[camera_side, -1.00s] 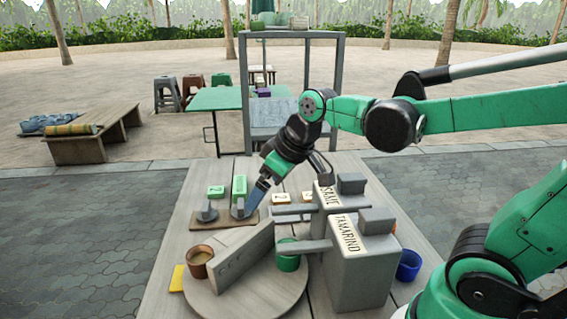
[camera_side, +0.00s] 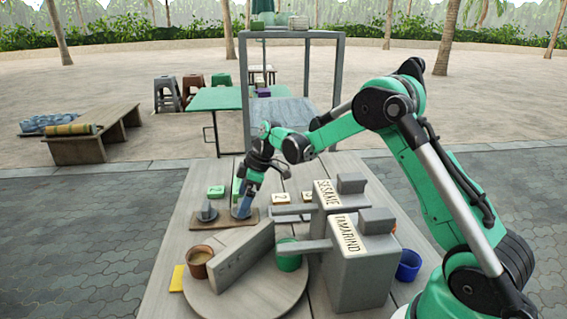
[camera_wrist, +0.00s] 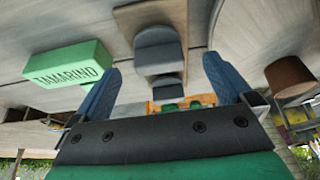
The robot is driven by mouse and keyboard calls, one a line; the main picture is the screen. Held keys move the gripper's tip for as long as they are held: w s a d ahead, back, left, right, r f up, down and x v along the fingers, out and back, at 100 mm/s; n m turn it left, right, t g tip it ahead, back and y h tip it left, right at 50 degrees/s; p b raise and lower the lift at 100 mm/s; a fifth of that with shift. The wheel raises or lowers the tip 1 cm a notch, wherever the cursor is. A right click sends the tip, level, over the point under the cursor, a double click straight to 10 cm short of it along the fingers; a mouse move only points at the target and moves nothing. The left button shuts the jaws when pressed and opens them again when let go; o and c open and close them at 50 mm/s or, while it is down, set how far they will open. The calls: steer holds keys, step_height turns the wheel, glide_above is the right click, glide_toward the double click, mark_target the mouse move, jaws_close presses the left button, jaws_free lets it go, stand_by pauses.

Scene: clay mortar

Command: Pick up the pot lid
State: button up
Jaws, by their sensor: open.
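Two small grey, round-based pieces with knobs stand on a brown board (camera_side: 235,223) at the table's back left; they look like lids. The left piece (camera_side: 207,212) stands clear of my gripper. My gripper (camera_side: 242,207) points down at the right piece, its blue fingers largely covering it in the side view. In the wrist view my gripper (camera_wrist: 162,70) is open, and a grey knobbed piece (camera_wrist: 158,48) lies between the blue fingers with room on both sides. I cannot tell whether the fingers touch it or which piece is the pot lid.
A green block marked TAMARIND (camera_wrist: 68,75) lies beside the fingers. Grey SESAME (camera_side: 325,195) and TAMARIND (camera_side: 348,270) boxes stand to the right, handles reaching left. A grey slab (camera_side: 240,258), brown cup (camera_side: 200,258) and green cup (camera_side: 289,264) are in front.

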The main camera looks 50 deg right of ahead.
steer(key=shift+x, duration=1.3)
steer(key=c, duration=1.3)
